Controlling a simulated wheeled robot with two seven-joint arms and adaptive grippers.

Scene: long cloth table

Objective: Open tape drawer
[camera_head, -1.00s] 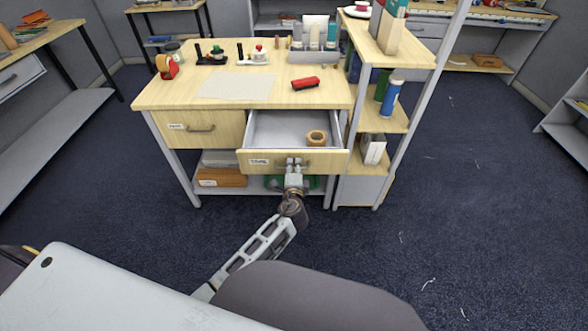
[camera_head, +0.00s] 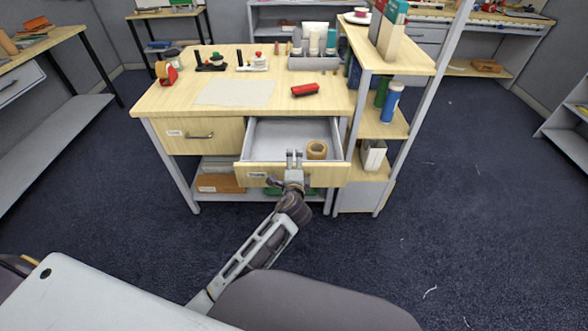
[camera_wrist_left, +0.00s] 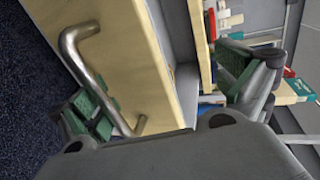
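The tape drawer (camera_head: 253,180) is pulled out from the desk, and its labelled wooden front faces me. A brown tape roll (camera_head: 317,150) lies inside it towards the right. My left gripper (camera_head: 294,158) is at the top edge of the drawer front, left of the tape roll in the head view. In the left wrist view its green-padded fingers (camera_wrist_left: 165,92) are spread wide, with nothing held between them. The metal drawer handle (camera_wrist_left: 82,38) is near the left finger there, and the drawer front's top edge runs between the fingers. My right gripper is out of view.
A second, shut drawer (camera_head: 185,136) is to the left. The desktop (camera_head: 180,100) holds a paper sheet, a red stapler (camera_head: 305,90) and a tape dispenser (camera_head: 166,73). A shelf unit (camera_head: 385,126) stands close on the right.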

